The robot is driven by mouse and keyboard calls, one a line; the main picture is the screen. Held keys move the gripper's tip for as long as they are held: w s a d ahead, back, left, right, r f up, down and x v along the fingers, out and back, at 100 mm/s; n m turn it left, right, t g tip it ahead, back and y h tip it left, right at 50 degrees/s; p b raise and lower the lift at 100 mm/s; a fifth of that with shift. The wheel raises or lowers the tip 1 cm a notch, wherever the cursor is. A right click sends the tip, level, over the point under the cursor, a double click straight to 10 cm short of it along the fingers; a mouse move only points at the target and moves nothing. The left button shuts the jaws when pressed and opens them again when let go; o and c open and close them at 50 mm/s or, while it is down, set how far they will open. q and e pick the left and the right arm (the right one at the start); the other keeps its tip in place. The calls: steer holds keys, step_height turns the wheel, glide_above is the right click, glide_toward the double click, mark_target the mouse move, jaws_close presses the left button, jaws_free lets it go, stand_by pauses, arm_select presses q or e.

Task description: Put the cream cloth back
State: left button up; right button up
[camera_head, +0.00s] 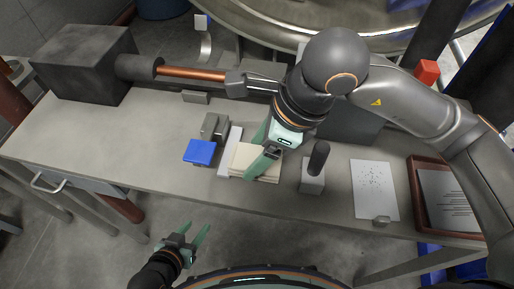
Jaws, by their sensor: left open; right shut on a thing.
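The cream cloth (243,158) is a folded, flat stack on or just above the middle of the grey table; the small gap, if any, cannot be told. My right gripper (264,152) reaches down over it from the upper right, its green fingers shut on the cloth. One finger and the hand hide part of the cloth. My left gripper (197,238) is open and empty, low in the view, in front of the table's near edge.
On the table (140,148), a white strip (230,150), blue block (200,152) and grey block (214,127) stand left of the cloth. A dark-handled block (313,178), spotted paper (374,188) and framed plate (445,198) are to the right.

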steer(key=shift+f+b, duration=0.65)
steer(key=shift+b, duration=0.2)
steer(key=o, duration=1.5)
steer(key=shift+r, duration=0.1)
steer(key=shift+o, duration=0.2)
steer(key=shift+r+p, duration=0.35)
steer(key=shift+p, duration=0.2)
steer(key=p+v, duration=0.2)
steer(key=v, duration=1)
steer(key=shift+r, duration=0.3)
